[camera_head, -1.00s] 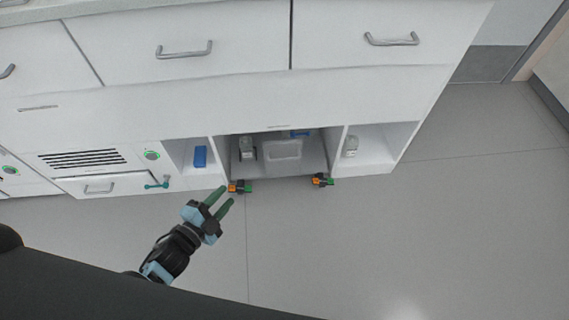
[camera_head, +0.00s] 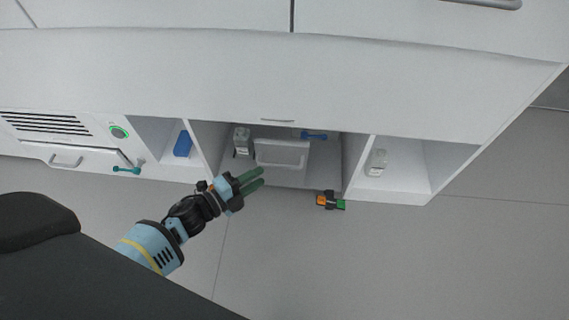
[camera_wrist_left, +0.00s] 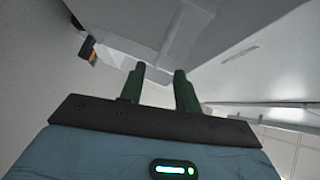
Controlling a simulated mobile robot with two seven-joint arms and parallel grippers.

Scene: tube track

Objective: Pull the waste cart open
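A white box-like unit with a bar handle (camera_head: 282,152) stands in the middle low bay of the white cabinet. It looks like the waste cart, though its lower part is hard to make out. My left gripper (camera_head: 262,176) has two green fingers spread apart with nothing seen between them. It is in front of the lower left part of this bay, pointing right, and appears apart from the handle. In the left wrist view, the open fingers (camera_wrist_left: 160,84) point at pale surfaces with a bar-like edge behind. My right gripper is not in view.
The bay also holds a small bottle (camera_head: 242,141) and a blue item (camera_head: 313,135). Side compartments hold a blue box (camera_head: 183,144) and a bottle (camera_head: 377,162).

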